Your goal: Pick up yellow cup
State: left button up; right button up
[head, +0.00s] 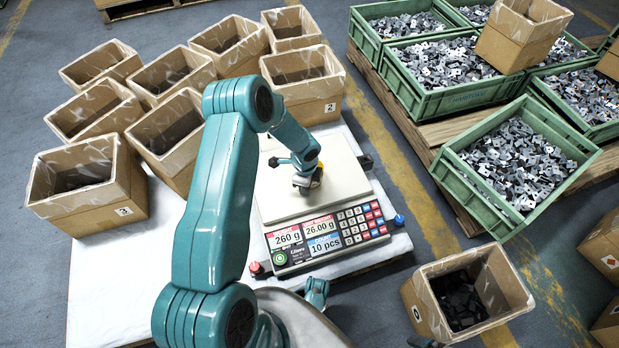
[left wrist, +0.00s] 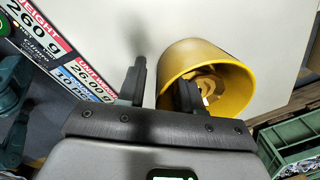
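The yellow cup (left wrist: 228,88) is on the scale's pale pan (left wrist: 245,25) in the left wrist view, its open mouth facing the camera and a few small metal pieces inside. In the head view only a sliver of the cup (head: 319,166) shows behind my gripper. My left gripper (left wrist: 160,92) has its fingers apart. One finger is outside the cup and the other overlaps its mouth, with the near rim between them. Whether they touch the wall is unclear. In the head view the left gripper (head: 303,184) is low over the pan.
The counting scale (head: 325,237) reads 260 g, 26.00 g and 10 pcs. Several cardboard boxes (head: 85,185) crowd the table's left and back. Green crates of stamped parts (head: 520,160) stand on a pallet to the right. An open box (head: 420,310) is at front right.

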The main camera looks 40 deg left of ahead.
pick_arm(q)
jog(key=shift+r, duration=0.1)
grip_shut()
